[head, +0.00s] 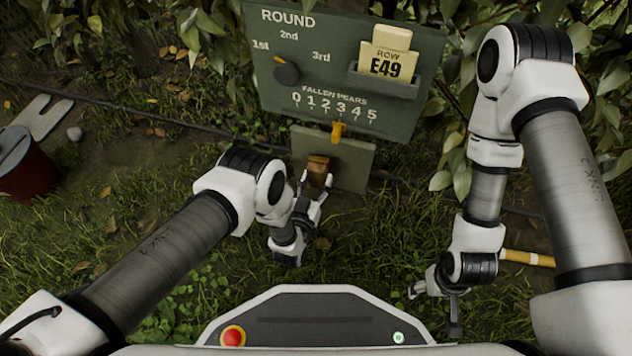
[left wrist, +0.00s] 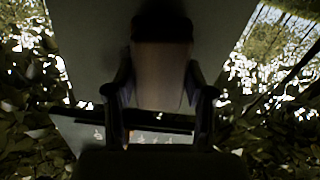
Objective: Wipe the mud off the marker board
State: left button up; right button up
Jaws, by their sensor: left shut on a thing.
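The marker board (head: 352,166) is a small plain grey-green panel hanging below the large green sign. My left gripper (head: 316,186) is in front of its left half, shut on a brown block (head: 318,168). In the left wrist view the block (left wrist: 160,75) has a dark end and a paler body between the fingers, with the board (left wrist: 90,45) behind it. The block overlaps the board; I cannot tell whether they touch. I see no clear mud on the visible board; the part behind the block is hidden. My right gripper (head: 436,304) is low at right, fingers apart and empty.
The green sign (head: 290,70) above has a dark knob (head: 287,72), a yellow pointer (head: 338,131) and a holder with an E49 card (head: 387,62). A yellow-banded stick (head: 527,258) lies right of my right gripper. A red-brown bucket (head: 27,165) stands far left. Leaves crowd the right.

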pick_arm(q)
jog(key=shift+w+d, duration=0.1)
jog(key=shift+w, duration=0.2)
